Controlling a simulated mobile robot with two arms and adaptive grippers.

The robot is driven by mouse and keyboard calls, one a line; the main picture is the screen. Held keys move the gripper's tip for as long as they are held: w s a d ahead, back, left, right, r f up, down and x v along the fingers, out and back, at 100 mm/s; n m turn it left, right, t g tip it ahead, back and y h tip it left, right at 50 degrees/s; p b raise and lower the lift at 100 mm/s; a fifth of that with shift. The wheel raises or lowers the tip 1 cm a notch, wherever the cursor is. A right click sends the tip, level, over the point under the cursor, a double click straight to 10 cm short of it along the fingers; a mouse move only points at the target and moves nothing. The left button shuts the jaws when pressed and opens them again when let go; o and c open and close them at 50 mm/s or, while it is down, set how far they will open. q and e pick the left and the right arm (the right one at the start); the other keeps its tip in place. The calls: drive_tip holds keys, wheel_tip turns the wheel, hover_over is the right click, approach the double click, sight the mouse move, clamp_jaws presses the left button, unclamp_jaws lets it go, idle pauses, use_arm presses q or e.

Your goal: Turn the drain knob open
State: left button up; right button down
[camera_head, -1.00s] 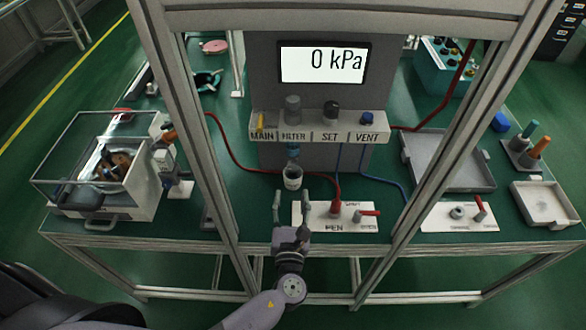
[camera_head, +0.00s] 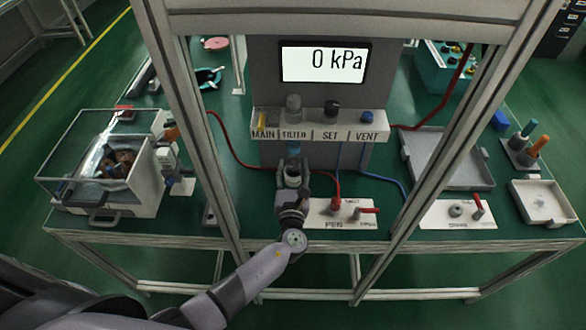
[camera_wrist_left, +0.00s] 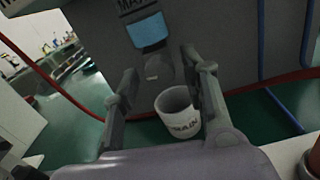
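A small grey drain knob (camera_wrist_left: 157,72) sits under the bowl. A white cup (camera_wrist_left: 178,115) with dark lettering, partly readable as DRAIN, stands below it. My left gripper (camera_head: 292,168) is just under the bowl. In the left wrist view its fingers (camera_wrist_left: 167,73) are apart, one to each side of the knob, with no clear contact. My right gripper is out of view.
A red hose (camera_head: 245,168) and blue hoses (camera_head: 386,177) run behind and right of the gripper. A white plate with a red-handled valve (camera_head: 345,212) lies to the right. Frame posts (camera_head: 205,140) flank the work area. A clear-lidded box (camera_head: 105,175) stands left.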

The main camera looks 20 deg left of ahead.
use_arm(q)
clamp_jaws()
drive_tip(key=shift+f+n+b, duration=0.2)
drive_tip(key=shift+n+b, duration=0.3)
drive_tip(key=shift+b, duration=0.2)
drive_tip(key=shift+n, duration=0.3)
drive_tip(key=shift+d+r, duration=0.1)
drive_tip(key=shift+r, duration=0.1)
unclamp_jaws()
drive_tip(key=shift+o, duration=0.9)
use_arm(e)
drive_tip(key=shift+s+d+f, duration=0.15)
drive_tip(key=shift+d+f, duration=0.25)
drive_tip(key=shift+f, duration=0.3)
